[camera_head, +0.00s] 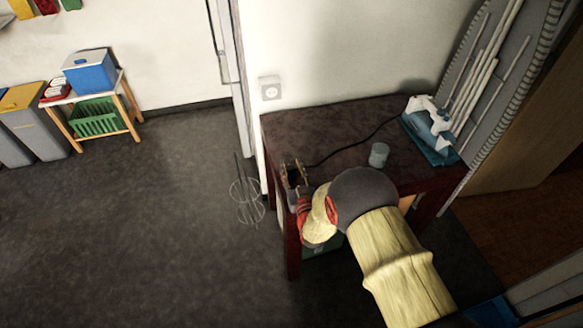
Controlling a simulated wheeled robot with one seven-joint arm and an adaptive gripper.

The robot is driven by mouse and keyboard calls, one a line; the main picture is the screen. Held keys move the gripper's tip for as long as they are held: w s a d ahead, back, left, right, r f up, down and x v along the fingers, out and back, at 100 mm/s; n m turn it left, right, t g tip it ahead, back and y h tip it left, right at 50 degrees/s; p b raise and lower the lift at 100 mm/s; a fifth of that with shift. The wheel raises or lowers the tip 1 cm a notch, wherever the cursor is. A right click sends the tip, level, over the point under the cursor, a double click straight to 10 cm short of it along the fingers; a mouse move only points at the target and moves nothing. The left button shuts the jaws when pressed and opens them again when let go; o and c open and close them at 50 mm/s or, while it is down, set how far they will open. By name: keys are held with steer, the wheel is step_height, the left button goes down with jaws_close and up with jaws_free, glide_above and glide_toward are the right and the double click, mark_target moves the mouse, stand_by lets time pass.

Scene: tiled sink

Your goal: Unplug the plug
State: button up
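A dark cord (352,147) runs from a blue-and-white iron (428,122) at the back right of the table to the area of my gripper. The plug itself cannot be made out; the cord's near end is at my gripper. My gripper (293,168) is over the table's left front part, its fingers small and dark. Whether it holds the plug cannot be told. A white wall socket (270,88) is on the wall above the table's back left corner, with nothing visibly plugged into it.
The dark red table (340,122) stands against the wall. A small grey cup (379,154) stands on it, close to my arm. A wire stand (247,200) is on the floor to the left. A rack with a blue box (91,72) and bins are far left.

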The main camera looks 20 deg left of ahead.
steer(key=o, duration=0.4)
steer(key=shift+c, duration=0.2)
steer(key=shift+s, duration=0.1)
steer(key=v, duration=1.1)
steer(key=shift+s+d, duration=0.3)
steer(key=shift+d, duration=0.05)
